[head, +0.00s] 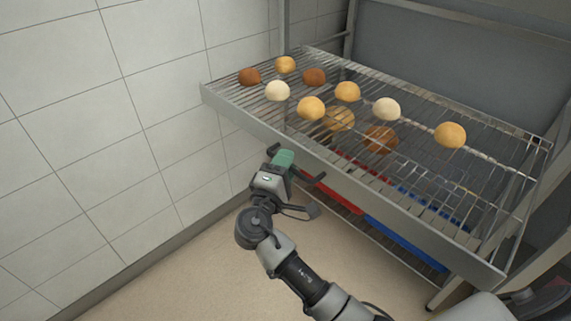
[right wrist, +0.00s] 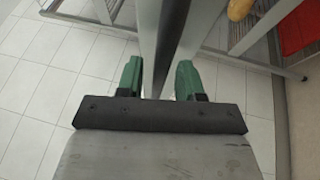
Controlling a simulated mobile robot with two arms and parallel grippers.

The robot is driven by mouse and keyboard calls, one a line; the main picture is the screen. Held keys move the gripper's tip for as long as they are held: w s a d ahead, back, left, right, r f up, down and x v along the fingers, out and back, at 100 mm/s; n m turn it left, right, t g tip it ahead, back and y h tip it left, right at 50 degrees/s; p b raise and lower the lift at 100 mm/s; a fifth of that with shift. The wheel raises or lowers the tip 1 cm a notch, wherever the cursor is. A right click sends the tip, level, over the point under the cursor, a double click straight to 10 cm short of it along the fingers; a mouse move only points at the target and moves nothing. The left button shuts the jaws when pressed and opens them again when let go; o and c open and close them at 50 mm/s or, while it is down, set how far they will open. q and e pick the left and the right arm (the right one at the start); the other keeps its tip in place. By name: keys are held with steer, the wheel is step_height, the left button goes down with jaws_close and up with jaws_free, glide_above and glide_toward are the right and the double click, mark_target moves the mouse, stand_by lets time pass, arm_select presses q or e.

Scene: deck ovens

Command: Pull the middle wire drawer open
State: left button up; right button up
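A wire drawer (head: 345,182) with a flat metal front rail carries several buns, pale, golden and dark brown. It stands out from a metal rack, and I cannot tell which level it is. My right gripper (head: 284,158) is at the left half of its front rail. In the right wrist view the two green fingers (right wrist: 160,80) are apart, with a grey metal bar (right wrist: 148,40) running between them. Whether they touch the bar is not clear. My left gripper is not in view.
Further buns (head: 380,139) show through the wires, lower down. Red (head: 345,195) and blue (head: 405,243) items lie underneath. A tiled wall (head: 90,130) stands close on the left. The floor (head: 215,270) in front is clear.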

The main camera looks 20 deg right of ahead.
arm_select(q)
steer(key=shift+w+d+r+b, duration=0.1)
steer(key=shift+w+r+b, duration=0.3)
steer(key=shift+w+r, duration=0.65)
arm_select(e)
steer(key=v, duration=1.1)
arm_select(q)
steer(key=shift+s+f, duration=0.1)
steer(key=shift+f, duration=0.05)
arm_select(e)
steer(key=shift+d, duration=0.1)
